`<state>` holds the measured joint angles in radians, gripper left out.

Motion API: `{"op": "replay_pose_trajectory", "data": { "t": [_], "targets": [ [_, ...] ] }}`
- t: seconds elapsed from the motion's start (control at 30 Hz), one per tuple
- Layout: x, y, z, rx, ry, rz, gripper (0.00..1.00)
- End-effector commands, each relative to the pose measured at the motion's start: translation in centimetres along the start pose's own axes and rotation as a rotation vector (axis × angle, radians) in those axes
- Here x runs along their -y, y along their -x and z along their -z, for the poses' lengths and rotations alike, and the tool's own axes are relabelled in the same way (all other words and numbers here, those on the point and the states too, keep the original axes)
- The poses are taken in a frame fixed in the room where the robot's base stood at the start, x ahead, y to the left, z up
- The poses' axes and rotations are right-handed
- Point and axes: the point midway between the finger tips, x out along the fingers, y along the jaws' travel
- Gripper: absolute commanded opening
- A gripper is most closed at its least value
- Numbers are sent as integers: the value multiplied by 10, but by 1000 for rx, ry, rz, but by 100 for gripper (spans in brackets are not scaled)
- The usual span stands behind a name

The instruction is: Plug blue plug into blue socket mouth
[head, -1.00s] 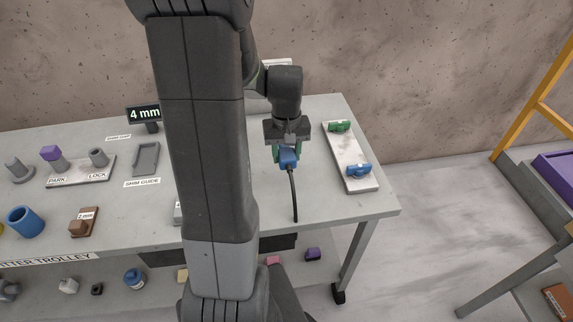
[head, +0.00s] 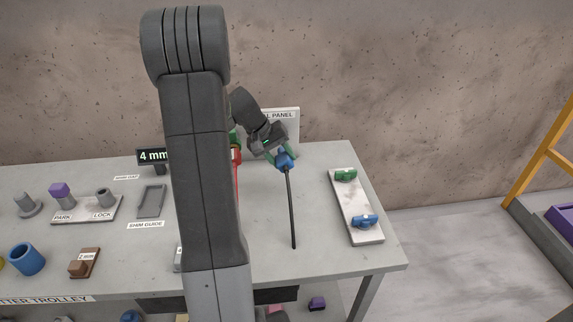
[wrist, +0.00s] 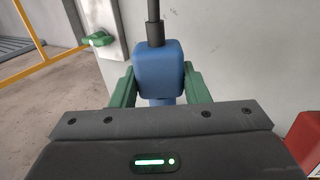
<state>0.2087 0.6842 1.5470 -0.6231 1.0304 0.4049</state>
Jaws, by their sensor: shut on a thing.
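My gripper (head: 279,152) is shut on the blue plug (head: 286,162), above the table right of my arm. The gripper is tilted, and a black cable hangs from the plug toward the table's front. In the wrist view the blue plug (wrist: 159,70) sits between the two green fingers (wrist: 158,88), cable at the top of the picture. The blue socket (head: 364,221) stands on the near end of a white board at the table's right side, apart from the plug. Its mouth is too small to make out.
A green socket (head: 345,175) stands on the far end of the white board (head: 352,199); it also shows in the wrist view (wrist: 98,39). A red object (head: 237,170) is partly hidden behind my arm. A white panel (head: 284,128) stands behind the gripper. Table between plug and board is clear.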

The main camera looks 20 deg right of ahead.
Motion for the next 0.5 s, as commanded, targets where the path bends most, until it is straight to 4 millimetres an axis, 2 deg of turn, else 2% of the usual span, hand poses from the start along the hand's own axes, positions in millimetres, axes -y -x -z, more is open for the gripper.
{"op": "replay_pose_trajectory", "data": {
  "t": [0.4, 0.5],
  "targets": [
    [1, -1, 0, -2, -1, 0, 16],
    [-1, 1, 6, 1, 0, 0, 16]
  ]
}}
